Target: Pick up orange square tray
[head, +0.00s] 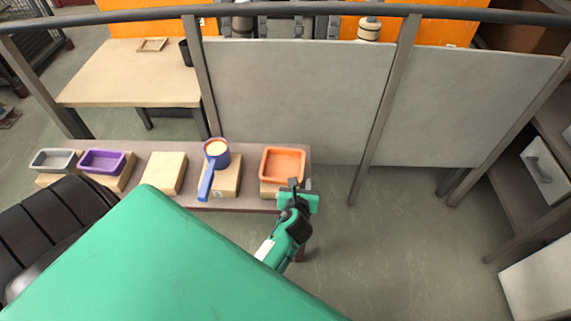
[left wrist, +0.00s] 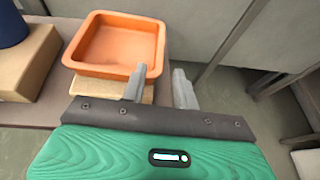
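The orange square tray (head: 283,165) rests on a light wooden block near the right end of the low bench. It also fills the upper middle of the left wrist view (left wrist: 110,45) and looks empty. My left gripper (head: 295,188) is at the tray's front right corner. In the left wrist view, its two grey fingers (left wrist: 160,85) stand apart with nothing held between them. One finger overlaps the tray's front right wall and the other is to the right of the tray. I cannot tell whether they touch it. My right gripper is not in view.
Further left are a bare block (head: 165,172), a purple tray (head: 102,161) and a grey tray (head: 53,160). Grey panels (head: 300,95) rise behind the bench. The floor right of the bench is clear.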

